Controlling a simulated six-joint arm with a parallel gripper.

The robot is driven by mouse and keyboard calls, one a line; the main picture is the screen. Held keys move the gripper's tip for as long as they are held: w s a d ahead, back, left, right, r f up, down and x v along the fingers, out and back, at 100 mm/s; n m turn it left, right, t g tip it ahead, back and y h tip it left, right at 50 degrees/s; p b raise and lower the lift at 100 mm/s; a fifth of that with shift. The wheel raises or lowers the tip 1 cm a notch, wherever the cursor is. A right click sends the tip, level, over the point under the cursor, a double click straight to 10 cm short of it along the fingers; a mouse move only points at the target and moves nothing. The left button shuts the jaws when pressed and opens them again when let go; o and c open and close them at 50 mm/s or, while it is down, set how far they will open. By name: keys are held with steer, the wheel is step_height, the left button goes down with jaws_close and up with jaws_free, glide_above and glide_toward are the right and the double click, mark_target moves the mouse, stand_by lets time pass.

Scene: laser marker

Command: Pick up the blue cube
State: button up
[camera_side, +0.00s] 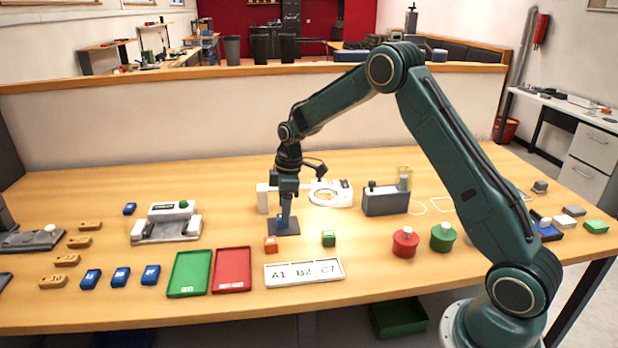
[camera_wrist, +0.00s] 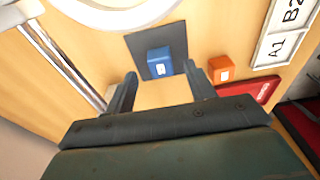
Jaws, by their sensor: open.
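The blue cube (camera_wrist: 160,61) sits on a dark square pad (camera_wrist: 135,42) in the wrist view, with a small white label on it. In the side view, a bit of the blue cube (camera_side: 283,223) shows under my gripper (camera_side: 286,207), which hides part of it; the pad (camera_side: 293,230) lies on the table. My gripper (camera_wrist: 160,72) is open, pointing down over the cube. In the wrist view its two fingers appear on the near left and near right of the cube. I cannot tell how far the fingertips are above the pad.
An orange cube (camera_side: 270,244) and a green cube (camera_side: 328,238) stand near the pad. Behind is a white device with a ring (camera_side: 330,193). In front lie a green tray (camera_side: 189,273), a red tray (camera_side: 232,270) and a labelled white plate (camera_side: 304,272).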

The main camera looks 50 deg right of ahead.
steer(key=shift+w+a+f, duration=0.1)
steer(key=shift+f, duration=0.75)
steer(key=shift+w+a+f, duration=0.1)
steer(key=shift+f, duration=0.75)
steer(key=c, duration=1.1)
steer(key=shift+c, duration=0.2)
steer(key=shift+r, duration=0.1)
step_height(320, 180, up, 20)
